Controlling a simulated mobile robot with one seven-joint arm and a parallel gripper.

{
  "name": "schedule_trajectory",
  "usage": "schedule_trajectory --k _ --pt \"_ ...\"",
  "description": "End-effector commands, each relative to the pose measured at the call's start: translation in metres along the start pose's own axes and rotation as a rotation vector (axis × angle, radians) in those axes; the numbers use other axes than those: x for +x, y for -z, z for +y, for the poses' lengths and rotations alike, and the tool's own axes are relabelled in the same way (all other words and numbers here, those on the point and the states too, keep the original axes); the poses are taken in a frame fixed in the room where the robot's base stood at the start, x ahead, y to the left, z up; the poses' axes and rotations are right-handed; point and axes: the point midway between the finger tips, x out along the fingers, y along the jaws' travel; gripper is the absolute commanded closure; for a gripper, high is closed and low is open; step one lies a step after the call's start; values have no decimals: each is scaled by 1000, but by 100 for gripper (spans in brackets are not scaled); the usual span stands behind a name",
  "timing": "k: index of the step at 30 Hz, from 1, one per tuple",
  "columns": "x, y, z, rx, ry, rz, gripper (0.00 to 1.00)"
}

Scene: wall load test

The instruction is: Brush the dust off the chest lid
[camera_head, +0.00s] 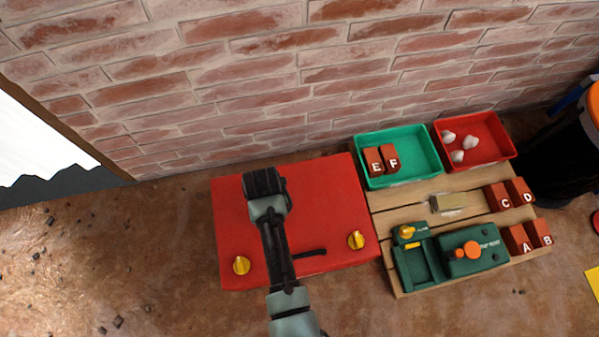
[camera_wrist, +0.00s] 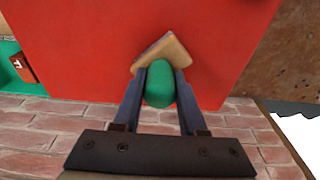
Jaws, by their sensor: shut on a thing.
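The red chest (camera_head: 325,195) sits on the ground against the brick wall. Its flat lid has two yellow latches (camera_head: 241,265) (camera_head: 356,240) and a dark handle (camera_head: 308,253) near the front. My gripper (camera_wrist: 159,82) is over the left half of the lid; in the head view its fingertips are hidden beneath its dark body. In the wrist view it is shut on a brush with a green handle (camera_wrist: 160,88) and a tan head (camera_wrist: 165,52). The brush head is over the red lid (camera_wrist: 90,50); I cannot tell whether it touches. No dust is distinguishable on the lid.
A wooden pallet (camera_head: 389,222) right of the chest bears a green tray (camera_head: 428,155) with lettered bricks, a red tray (camera_head: 490,135) with pale lumps, more bricks, a small block (camera_head: 458,203) and a green device (camera_head: 470,251). A dark bin stands far right. Ground at left is open, with scattered stones.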

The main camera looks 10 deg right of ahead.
Motion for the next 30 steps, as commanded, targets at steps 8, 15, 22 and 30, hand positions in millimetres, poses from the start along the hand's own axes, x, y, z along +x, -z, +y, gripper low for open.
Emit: schedule_trajectory --k 8,15,22,30 --pt "-29 7 1 1 0 4 100" --pt "-49 11 1 1 0 5 100" --pt "-63 14 1 1 0 4 100" --pt "-63 14 1 1 0 4 100"
